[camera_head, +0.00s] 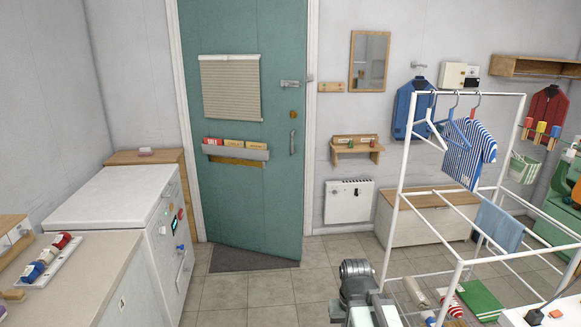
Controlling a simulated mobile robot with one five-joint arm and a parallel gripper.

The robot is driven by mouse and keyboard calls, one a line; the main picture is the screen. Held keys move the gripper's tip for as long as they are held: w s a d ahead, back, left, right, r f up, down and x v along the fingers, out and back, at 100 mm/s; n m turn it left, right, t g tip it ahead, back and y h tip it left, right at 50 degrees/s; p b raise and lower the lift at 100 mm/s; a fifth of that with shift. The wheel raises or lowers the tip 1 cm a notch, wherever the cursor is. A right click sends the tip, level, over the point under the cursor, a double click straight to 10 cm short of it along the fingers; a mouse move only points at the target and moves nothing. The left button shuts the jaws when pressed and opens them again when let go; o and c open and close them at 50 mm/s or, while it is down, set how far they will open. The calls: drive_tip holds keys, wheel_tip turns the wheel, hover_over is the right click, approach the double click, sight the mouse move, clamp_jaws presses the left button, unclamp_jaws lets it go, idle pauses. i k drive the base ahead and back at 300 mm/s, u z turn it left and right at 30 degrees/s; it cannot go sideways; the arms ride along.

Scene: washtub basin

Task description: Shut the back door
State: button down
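The back door (240,185) is a tall teal door left of the middle of the view. It stands slightly ajar, its lower right corner swung out toward me past the white frame (311,120). A vertical handle (292,142) and a metal bolt (290,84) are on its right side. The door also carries a blind and a rack of leaflets. A grey part of my arm shows at the bottom, right of the middle and well short of the door. I cannot make out my gripper's fingers.
A dark mat (250,260) lies at the door's foot. A white appliance (125,205) and a counter (85,275) stand at left. A white drying rack (455,205) with clothes stands at right. Tiled floor (225,295) before the door is clear.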

sight(259, 209)
drive_tip(key=u, duration=0.05)
drive_tip(key=i, duration=3.25)
drive_tip(key=u, duration=3.15)
